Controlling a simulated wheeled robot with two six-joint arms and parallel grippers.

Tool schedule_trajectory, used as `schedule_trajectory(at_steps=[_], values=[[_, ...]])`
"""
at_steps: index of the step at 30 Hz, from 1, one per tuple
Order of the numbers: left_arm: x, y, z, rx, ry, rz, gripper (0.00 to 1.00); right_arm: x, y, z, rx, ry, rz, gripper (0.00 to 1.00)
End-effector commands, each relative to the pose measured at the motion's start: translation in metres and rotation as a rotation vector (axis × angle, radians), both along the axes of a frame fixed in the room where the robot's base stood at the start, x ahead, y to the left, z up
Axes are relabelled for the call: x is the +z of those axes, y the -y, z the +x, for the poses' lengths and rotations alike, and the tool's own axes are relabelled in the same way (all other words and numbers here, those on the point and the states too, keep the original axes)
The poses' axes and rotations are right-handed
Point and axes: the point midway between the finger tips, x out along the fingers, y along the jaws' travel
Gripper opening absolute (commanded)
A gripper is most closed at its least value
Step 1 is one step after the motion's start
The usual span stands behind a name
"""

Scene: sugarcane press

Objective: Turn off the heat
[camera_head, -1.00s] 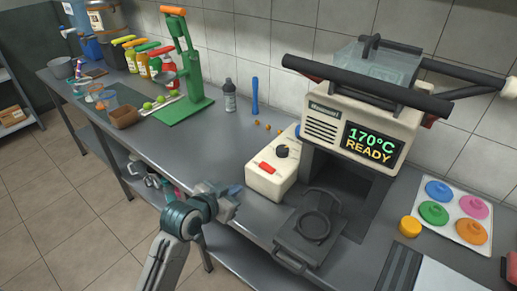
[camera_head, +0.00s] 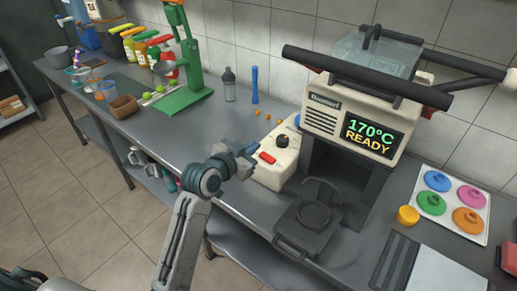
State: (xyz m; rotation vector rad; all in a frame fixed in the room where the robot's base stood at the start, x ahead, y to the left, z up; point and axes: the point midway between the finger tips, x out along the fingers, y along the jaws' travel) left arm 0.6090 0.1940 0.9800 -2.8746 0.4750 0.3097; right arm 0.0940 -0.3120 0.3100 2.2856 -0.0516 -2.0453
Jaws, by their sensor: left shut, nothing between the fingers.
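A cream control box (camera_head: 277,165) sits at the left side of the heat press (camera_head: 349,115). It has a red switch (camera_head: 267,158) on its top and a black knob (camera_head: 282,141) behind that. The press display (camera_head: 369,136) reads "170°C READY". My left gripper (camera_head: 250,152) is shut and empty. Its tips are just left of the red switch in the picture; I cannot tell whether they touch the box. My right gripper is not in view.
A black pan-like plate (camera_head: 311,214) sits in front of the press. A tray of coloured discs (camera_head: 452,204) lies on the right. A green hand press (camera_head: 186,80), a grey bottle (camera_head: 229,85) and a blue stick (camera_head: 255,85) stand behind left.

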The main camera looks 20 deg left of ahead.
Motion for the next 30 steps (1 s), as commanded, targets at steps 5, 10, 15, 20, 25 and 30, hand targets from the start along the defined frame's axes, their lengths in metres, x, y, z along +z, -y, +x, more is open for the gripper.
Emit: schedule_trajectory(at_steps=[5, 10, 15, 20, 25, 30], values=[[-0.007, 0.012, 0.037, 0.0, -0.002, -0.002, 0.0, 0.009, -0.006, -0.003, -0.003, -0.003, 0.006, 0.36], [-0.032, 0.009, 0.043, 0.001, -0.004, 0.003, 0.0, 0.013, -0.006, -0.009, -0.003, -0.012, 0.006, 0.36], [-0.047, 0.007, 0.044, 0.001, -0.001, 0.002, 0.0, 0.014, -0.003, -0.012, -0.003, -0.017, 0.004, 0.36], [-0.051, 0.006, 0.044, 0.002, 0.0, 0.002, 0.0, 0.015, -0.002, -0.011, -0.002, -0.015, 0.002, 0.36], [-0.051, 0.006, 0.044, 0.002, 0.001, 0.001, 0.0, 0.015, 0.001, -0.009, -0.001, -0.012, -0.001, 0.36], [-0.056, 0.004, 0.045, 0.001, -0.017, -0.045, 0.0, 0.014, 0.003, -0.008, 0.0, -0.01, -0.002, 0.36]])
